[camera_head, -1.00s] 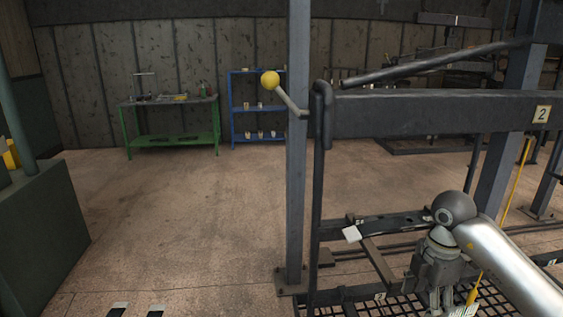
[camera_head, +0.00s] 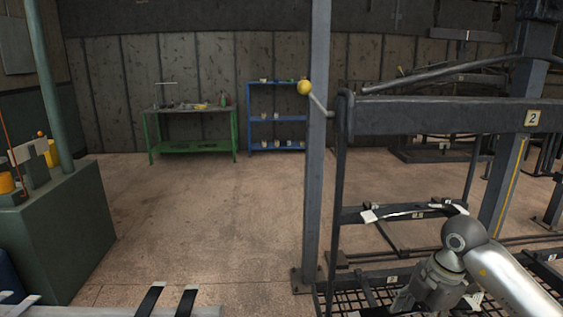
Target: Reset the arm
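My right arm comes in from the lower right, and its gripper (camera_head: 405,300) points down and left in front of the lower rack. The fingers are too small and dark to tell open from shut, and no held object is clear. My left gripper does not show. A lever with a yellow ball knob (camera_head: 304,88) sticks out up and left from the rack's upper beam (camera_head: 430,116), beside the grey upright post (camera_head: 316,180). The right gripper is well below the knob and apart from it. The beam carries a plate with the number 2 (camera_head: 535,118).
A green workbench (camera_head: 190,148) and a blue shelf (camera_head: 277,117) stand at the back wall. A green cabinet (camera_head: 65,230) is at the left. Two dark strips (camera_head: 148,300) cross a pale bar at the bottom left. The middle floor is clear.

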